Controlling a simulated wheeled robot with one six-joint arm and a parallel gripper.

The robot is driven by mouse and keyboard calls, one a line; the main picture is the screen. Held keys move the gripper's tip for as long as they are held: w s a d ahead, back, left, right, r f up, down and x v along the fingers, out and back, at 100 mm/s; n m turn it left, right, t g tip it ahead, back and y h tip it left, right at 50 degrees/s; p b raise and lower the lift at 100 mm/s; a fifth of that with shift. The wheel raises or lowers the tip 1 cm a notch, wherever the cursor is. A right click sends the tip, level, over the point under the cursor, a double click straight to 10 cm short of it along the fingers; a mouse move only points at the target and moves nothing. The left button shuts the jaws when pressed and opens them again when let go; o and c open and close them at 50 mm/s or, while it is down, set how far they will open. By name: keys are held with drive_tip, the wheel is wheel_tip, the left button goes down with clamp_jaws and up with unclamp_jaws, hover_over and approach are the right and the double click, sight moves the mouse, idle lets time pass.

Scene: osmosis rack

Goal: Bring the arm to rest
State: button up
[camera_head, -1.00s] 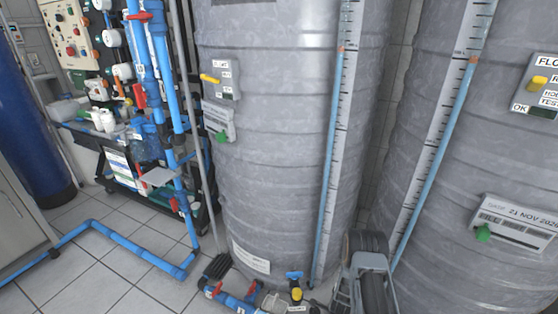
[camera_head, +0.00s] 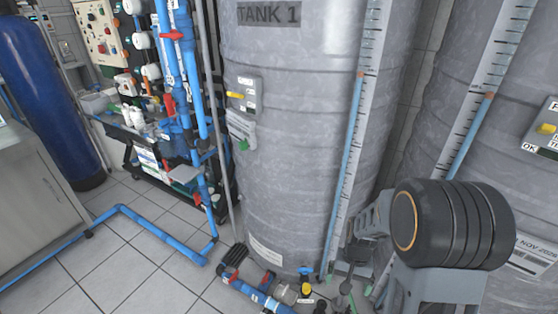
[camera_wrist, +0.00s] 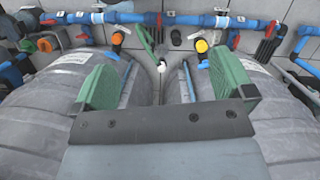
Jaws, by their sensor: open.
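My gripper (camera_wrist: 168,85) shows in the wrist view with its two green fingers spread wide apart, open and with nothing between them. Beyond the fingers are the lower parts of two grey tanks and the blue pipework near the floor. In the head view my arm (camera_head: 450,228) stands folded at the lower right, in front of the gap between the tanks. The gripper itself cannot be clearly made out there.
The tank marked TANK 1 (camera_head: 290,130) stands mid-view, with a second grey tank (camera_head: 455,110) at right. A blue floor pipe (camera_head: 160,235) crosses the tiles at left. A rack with bottles (camera_head: 150,130) and a blue cylinder (camera_head: 45,105) stand behind. Tiled floor (camera_head: 120,270) is open at lower left.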

drive_tip(key=s+a+r+n+t+p, duration=0.1)
drive_tip(key=r+t+p, duration=0.1)
drive_tip(key=r, duration=0.8)
drive_tip(key=s+a+r+n+t+p, duration=0.1)
drive_tip(key=r+p, duration=0.4)
drive_tip(key=r, duration=0.6)
drive_tip(key=s+a+r+n+t+h+p, duration=0.1)
drive_tip(key=s+r+t+p, duration=0.2)
drive_tip(key=r, duration=0.8)
drive_tip(key=shift+n+p, duration=0.4)
drive_tip(key=shift+p, duration=0.35)
